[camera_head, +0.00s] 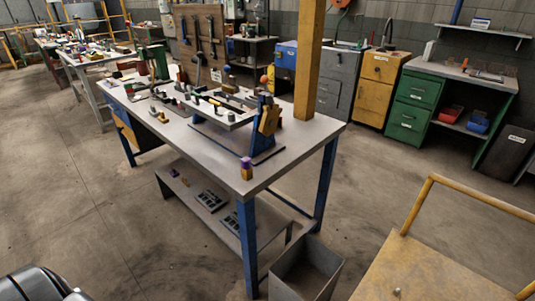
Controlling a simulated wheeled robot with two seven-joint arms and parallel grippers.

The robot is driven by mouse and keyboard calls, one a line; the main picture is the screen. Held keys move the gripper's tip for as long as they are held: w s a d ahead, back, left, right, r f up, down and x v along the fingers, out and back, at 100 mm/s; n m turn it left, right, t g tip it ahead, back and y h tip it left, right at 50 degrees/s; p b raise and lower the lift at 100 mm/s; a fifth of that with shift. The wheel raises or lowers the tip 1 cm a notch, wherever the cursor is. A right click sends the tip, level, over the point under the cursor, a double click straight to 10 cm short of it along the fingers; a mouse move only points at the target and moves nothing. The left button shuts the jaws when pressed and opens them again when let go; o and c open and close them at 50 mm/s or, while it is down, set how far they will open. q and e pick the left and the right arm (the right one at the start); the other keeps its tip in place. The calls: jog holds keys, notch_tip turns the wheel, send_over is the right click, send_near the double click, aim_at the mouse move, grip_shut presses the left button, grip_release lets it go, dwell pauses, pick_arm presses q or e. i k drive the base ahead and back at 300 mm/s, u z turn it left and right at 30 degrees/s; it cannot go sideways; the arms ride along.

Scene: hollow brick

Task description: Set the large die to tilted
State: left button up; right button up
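A grey workbench (285,168) on blue legs stands in the middle of the head view. A blue and yellow upright device (266,118) stands on a flat plate near its right end. Beside it, a light, raised frame (230,121) with several small parts looks slightly sloped. I cannot tell which part is the large die; these parts are too small to make out. A small purple and yellow block (247,168) sits near the bench's front corner. Neither gripper shows. A dark rounded shape at the lower left may be mine.
A yellow-railed cart (420,270) is at the lower right. Green drawers (412,105) stand behind. The floor (80,210) at left is clear.

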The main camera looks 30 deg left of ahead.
aim_at(230, 121)
jog(key=u, duration=2.6)
jog(key=i, duration=2.15)
jog(key=z, duration=3.2)
